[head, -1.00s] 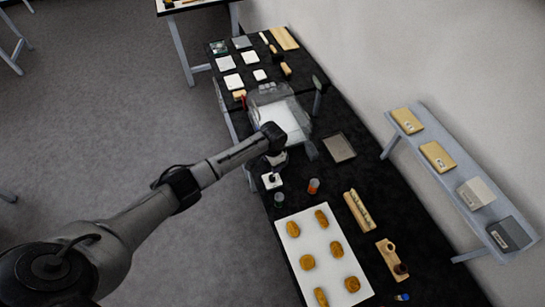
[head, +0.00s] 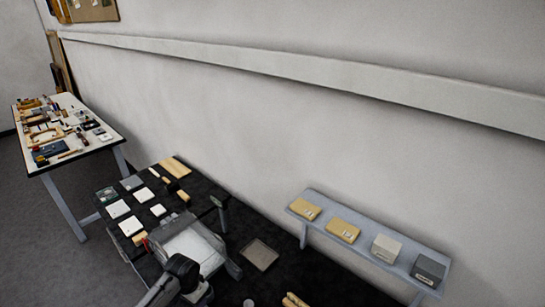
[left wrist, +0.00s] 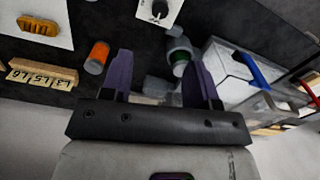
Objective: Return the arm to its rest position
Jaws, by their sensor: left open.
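My left arm comes in at the bottom of the head view, and its dark wrist (head: 181,268) is by the near side of the clear-walled box. The fingertips are not clear there. In the left wrist view my left gripper (left wrist: 160,77) is open, its two purple-dark fingers well apart with nothing held between them. My right gripper is in neither view.
The clear-walled box (head: 213,242) stands on the black bench, with a grey tray (head: 276,256) to its right. A white-topped table (head: 107,136) with tools stands at far left.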

